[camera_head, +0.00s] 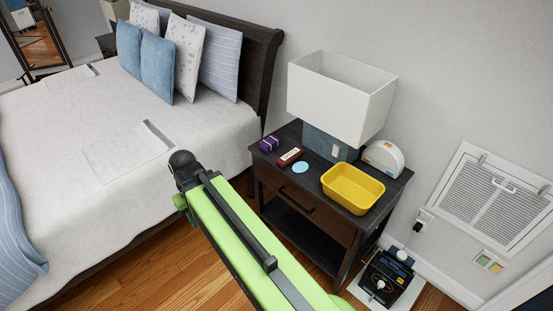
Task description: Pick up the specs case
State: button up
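No object is clearly recognisable as the specs case. Two small candidates lie on the dark nightstand (381,203): a purple box-like item (268,143) with a lighter band at the back left, and a dark red oblong item (289,157) with a pale label beside it. I cannot tell which, if either, is the case. My light-green arm reaches from the bottom edge up and left. Its dark end, my gripper (182,162), is left of the nightstand, in front of the bed and apart from both items. Its fingers cannot be made out.
A light-blue disc (301,167), yellow bin (352,189), white rounded device (383,158) and large lamp (341,95) share the nightstand top. The bed (60,150) stands left. A black appliance (388,280) is on the floor at right.

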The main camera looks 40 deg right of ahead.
aim_at(289, 157)
jog(key=u, duration=2.05)
jog(key=k, duration=1.85)
jog(key=z, duration=0.65)
jog(key=i, duration=1.65)
jog(key=z, duration=0.1)
